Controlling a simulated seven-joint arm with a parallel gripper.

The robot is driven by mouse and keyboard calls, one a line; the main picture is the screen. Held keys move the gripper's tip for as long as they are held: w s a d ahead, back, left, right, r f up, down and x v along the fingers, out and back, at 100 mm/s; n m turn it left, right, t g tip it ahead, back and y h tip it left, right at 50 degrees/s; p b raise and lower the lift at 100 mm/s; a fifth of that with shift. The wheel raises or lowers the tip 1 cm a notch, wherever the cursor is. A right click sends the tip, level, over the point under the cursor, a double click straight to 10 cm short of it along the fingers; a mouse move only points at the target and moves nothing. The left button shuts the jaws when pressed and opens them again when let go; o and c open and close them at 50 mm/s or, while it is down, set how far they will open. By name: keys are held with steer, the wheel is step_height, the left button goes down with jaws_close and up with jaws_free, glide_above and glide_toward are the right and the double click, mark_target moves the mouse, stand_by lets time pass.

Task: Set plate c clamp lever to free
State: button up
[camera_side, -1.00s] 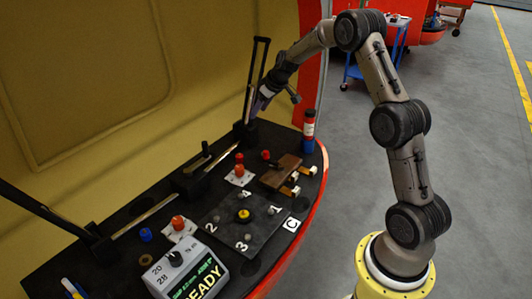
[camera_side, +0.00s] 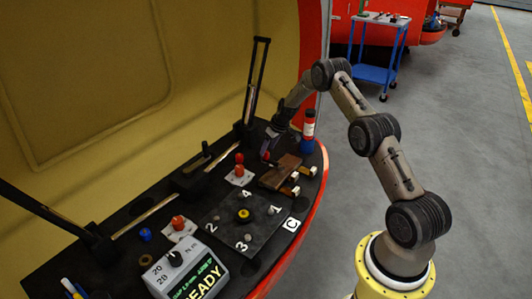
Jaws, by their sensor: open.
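Plate C is a dark square plate (camera_side: 225,224) on the black work surface, with numbers 1 to 4 around a yellow-ringed knob (camera_side: 243,215) and a white C label (camera_side: 291,224) beside it. I cannot tell for certain which part is its clamp lever. A tall black upright handle (camera_side: 256,82) stands at the back, and a long black bar (camera_side: 45,213) slants at the left. My gripper (camera_side: 267,154) is low over the far right of the surface, beside a small red-topped part and the brown block (camera_side: 281,171). Its fingers are small and dark here, and contact is unclear.
A red-and-blue bottle (camera_side: 308,132) stands close to the right of my gripper. Red knobs on white bases (camera_side: 239,171), a blue knob (camera_side: 145,234) and a grey READY meter (camera_side: 187,275) share the surface. A blue cart (camera_side: 378,72) stands behind on clear floor.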

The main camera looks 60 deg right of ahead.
steer(key=shift+x, duration=1.7)
steer(key=shift+c, duration=0.3)
jaws_close()
